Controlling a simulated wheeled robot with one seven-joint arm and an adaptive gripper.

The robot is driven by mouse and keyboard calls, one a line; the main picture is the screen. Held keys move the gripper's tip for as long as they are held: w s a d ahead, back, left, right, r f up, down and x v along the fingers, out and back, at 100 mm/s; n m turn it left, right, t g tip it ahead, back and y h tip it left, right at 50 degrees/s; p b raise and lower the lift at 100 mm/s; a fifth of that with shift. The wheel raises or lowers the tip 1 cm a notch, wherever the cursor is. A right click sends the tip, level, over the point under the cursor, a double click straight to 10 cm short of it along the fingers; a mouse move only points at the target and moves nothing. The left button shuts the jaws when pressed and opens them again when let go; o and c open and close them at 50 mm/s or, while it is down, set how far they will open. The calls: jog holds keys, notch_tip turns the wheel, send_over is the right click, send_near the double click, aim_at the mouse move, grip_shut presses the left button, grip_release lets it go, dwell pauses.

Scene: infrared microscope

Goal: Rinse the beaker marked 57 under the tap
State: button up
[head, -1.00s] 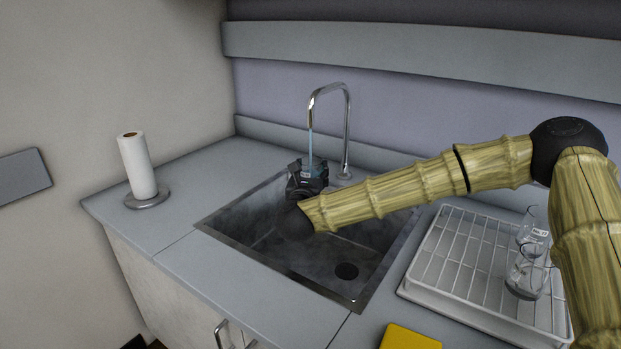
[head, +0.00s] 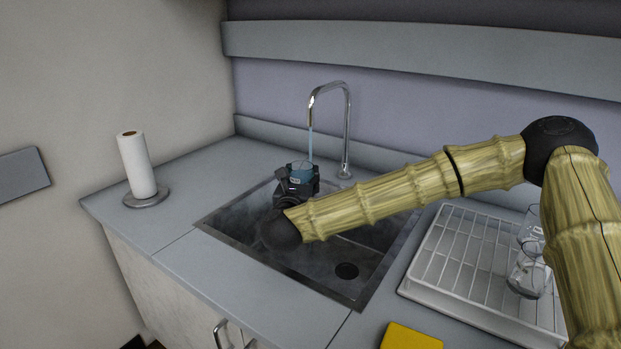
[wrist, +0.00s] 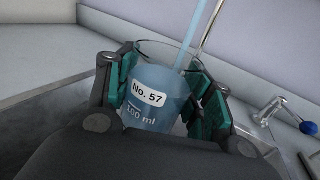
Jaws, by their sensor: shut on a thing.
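The beaker marked No. 57 (wrist: 150,108) is between the green-padded fingers of my gripper (wrist: 165,90) in the wrist view. My gripper is shut on it. The beaker looks bluish and has a white label. A blue stream of water comes down into its mouth. In the head view the beaker (head: 300,172) shows above my gripper (head: 298,184), over the back part of the sink (head: 375,262). The tap (head: 346,120) is a tall curved metal spout, and its water (head: 310,145) runs down to the beaker.
A white drying rack (head: 449,235) with clear glassware (head: 527,272) stands right of the sink. A paper towel roll (head: 136,165) stands on the left counter. A yellow item (head: 410,337) lies at the front edge. A blue-tipped tap handle (wrist: 308,127) shows in the wrist view.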

aim_at(290, 179)
jog(key=shift+s+a+b, duration=0.2)
jog(key=shift+s+a, duration=0.65)
jog(key=shift+s, duration=0.3)
jog(key=shift+s+a+b, duration=0.2)
jog(key=shift+s+a, duration=0.6)
jog(key=shift+s, duration=0.3)
jog(key=shift+r, duration=0.1)
jog(key=shift+s+a+r+p, duration=0.4)
jog(key=shift+s+a+r, duration=0.2)
jog(key=shift+s+r, duration=0.3)
jog(key=shift+s+a+r+p, duration=0.4)
jog(key=shift+s+a+r, duration=0.25)
jog(key=shift+r, duration=0.35)
